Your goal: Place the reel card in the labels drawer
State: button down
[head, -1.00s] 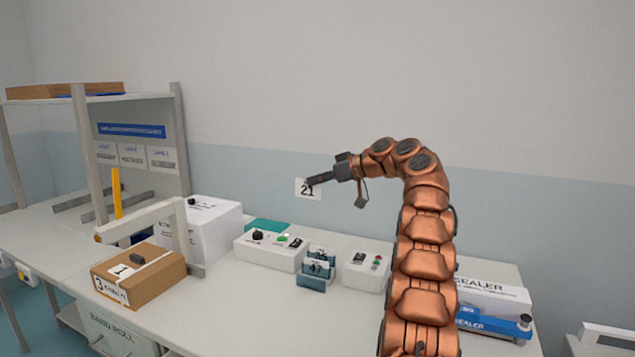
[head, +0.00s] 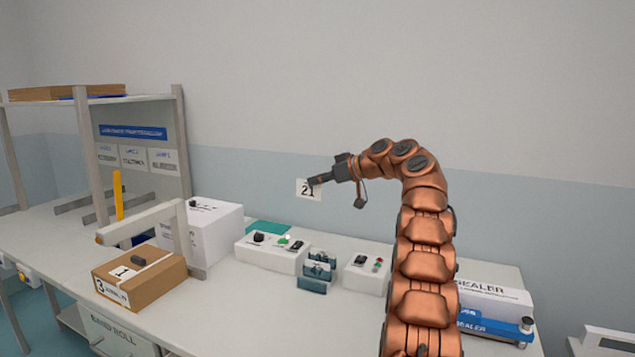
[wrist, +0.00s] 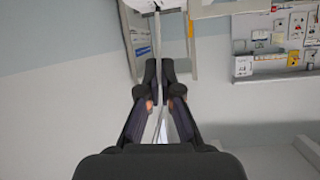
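A white card marked 21 (head: 308,190), which appears to be the reel card, is at the tip of my gripper (head: 318,181), high above the bench and in front of the wall. In the wrist view my gripper (wrist: 160,75) has its fingers nearly together, with a thin pale strip (wrist: 158,50) between them that looks like the card seen edge-on. A drawer front marked BAND ROLL (head: 113,333) shows below the bench at lower left and looks shut. I cannot make out a drawer marked for labels.
The bench (head: 235,315) carries a cardboard box (head: 138,280), a white machine (head: 215,232), a control box (head: 270,252), a small teal holder (head: 317,272) and a blue sealer (head: 495,323). A shelf frame (head: 180,140) stands at left. The wrist view shows a notice board (wrist: 277,45).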

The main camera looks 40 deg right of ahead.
jog(key=shift+w, duration=0.1)
jog(key=shift+w+r, duration=0.15)
jog(key=shift+w, duration=0.05)
jog(key=shift+w+d+r+m+h, duration=0.1)
jog(key=shift+w+d+m+h, duration=0.05)
jog(key=shift+w+m+h, duration=0.2)
dwell(0.9)
jog(key=shift+w, duration=0.2)
jog(key=shift+w+d+m+t+h, duration=0.25)
jog(key=shift+w+d+t+h, duration=0.05)
jog(key=shift+w+h, duration=0.1)
dwell(0.4)
jog(key=shift+w+r, duration=0.25)
jog(key=shift+w, duration=0.15)
